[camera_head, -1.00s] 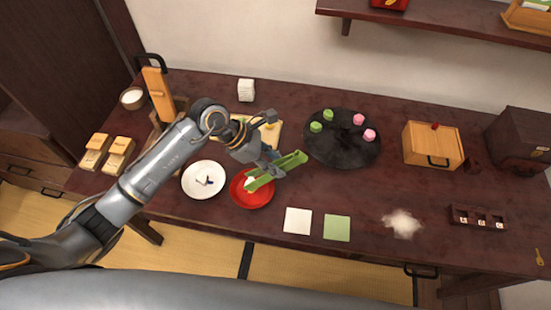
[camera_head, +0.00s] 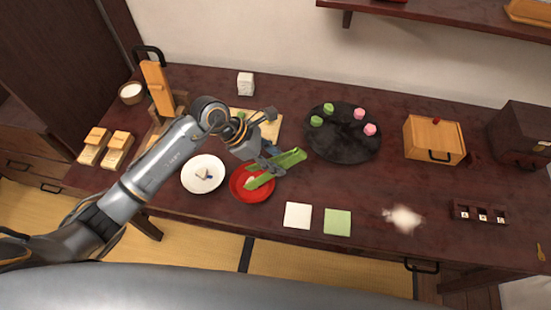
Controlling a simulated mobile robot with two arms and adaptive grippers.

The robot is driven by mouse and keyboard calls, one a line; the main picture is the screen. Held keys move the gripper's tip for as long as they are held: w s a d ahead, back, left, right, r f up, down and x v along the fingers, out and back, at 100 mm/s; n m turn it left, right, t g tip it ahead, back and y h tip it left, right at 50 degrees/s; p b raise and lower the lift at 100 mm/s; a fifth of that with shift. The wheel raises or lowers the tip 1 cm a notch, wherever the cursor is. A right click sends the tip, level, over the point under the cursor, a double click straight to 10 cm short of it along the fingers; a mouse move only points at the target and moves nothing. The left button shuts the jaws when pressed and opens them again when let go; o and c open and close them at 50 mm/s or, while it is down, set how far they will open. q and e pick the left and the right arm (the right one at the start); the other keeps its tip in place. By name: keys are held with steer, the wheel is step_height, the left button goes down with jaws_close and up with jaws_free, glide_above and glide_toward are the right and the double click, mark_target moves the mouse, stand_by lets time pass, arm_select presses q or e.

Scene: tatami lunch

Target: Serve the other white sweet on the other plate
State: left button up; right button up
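My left gripper (camera_head: 268,157) is at the middle left of the table, closed around green tongs (camera_head: 288,160). The tongs lean over the red plate (camera_head: 262,193), with their lower tips at its middle. A small pale sweet (camera_head: 249,181) shows on the red plate beside the tips; the tongs partly cover it, and I cannot tell whether they grip it. The white plate (camera_head: 190,185) stands just left of the red one. A small pale and dark item (camera_head: 204,175) lies on it, too small to make out. My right gripper is not in view.
A round dark tray (camera_head: 340,150) holds green and pink sweets. A white square (camera_head: 298,215) and a green square (camera_head: 338,222) lie at the front. White powder (camera_head: 403,218) is spilled to the right. A wooden box (camera_head: 434,140) stands at the back right.

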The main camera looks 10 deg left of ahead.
arm_select(q)
steer(key=shift+r, duration=0.35)
step_height(320, 180, up, 9)
steer(key=p, duration=0.5)
steer(key=shift+r+p, duration=0.2)
steer(key=shift+p, duration=0.15)
steer(key=shift+d, duration=0.1)
